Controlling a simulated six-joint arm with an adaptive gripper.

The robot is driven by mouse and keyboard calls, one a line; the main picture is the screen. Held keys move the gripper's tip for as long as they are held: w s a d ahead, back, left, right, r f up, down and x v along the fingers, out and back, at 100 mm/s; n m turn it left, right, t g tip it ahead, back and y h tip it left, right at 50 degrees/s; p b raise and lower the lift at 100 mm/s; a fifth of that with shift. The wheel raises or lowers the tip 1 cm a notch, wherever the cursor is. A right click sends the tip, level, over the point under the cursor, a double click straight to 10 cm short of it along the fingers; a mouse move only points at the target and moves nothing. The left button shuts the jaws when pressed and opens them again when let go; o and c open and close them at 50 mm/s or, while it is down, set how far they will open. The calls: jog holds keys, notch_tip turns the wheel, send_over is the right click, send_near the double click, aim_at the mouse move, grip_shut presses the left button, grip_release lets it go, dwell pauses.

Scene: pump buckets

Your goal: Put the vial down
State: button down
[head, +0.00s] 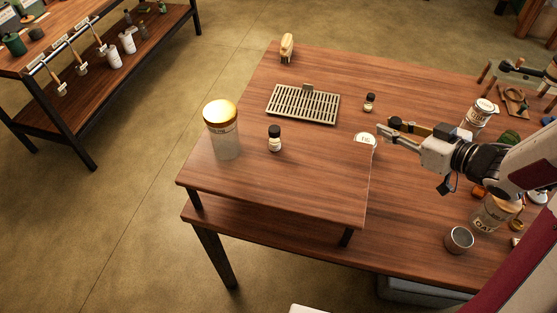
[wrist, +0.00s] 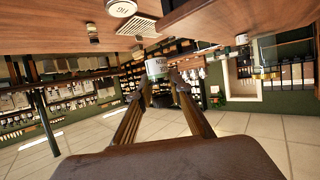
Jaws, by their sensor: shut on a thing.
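My gripper (head: 384,128) reaches in from the right, above the table. In the wrist view, its two fingers (wrist: 160,82) close on a small vial with a white label (wrist: 155,67) and a dark part by the fingertips. In the head view the held vial is too small to make out. Two other dark-capped vials stand on the wooden table: one near the middle (head: 274,140), one farther back (head: 369,103).
A gold-lidded jar (head: 223,140) stands at left. A round white labelled lid (head: 365,139) is close to my gripper. A metal cup (head: 459,239) and jars crowd the right. Bare wood lies at front middle (head: 290,185).

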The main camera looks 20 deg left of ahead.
jog(key=s+a+r+n+g+y, duration=0.2)
jog(key=s+a+r+n+g, duration=0.1)
jog(key=s+a+r, duration=0.3)
jog(key=s+a, duration=0.2)
jog(key=shift+s+a+r+g, duration=0.2)
jog(key=shift+s+a+g, duration=0.05)
jog(key=shift+a+g, duration=0.15)
jog(key=shift+f, duration=0.1)
jog(key=shift+f, duration=2.85)
jog(key=shift+f, duration=2.05)
jog(key=shift+f, duration=0.2)
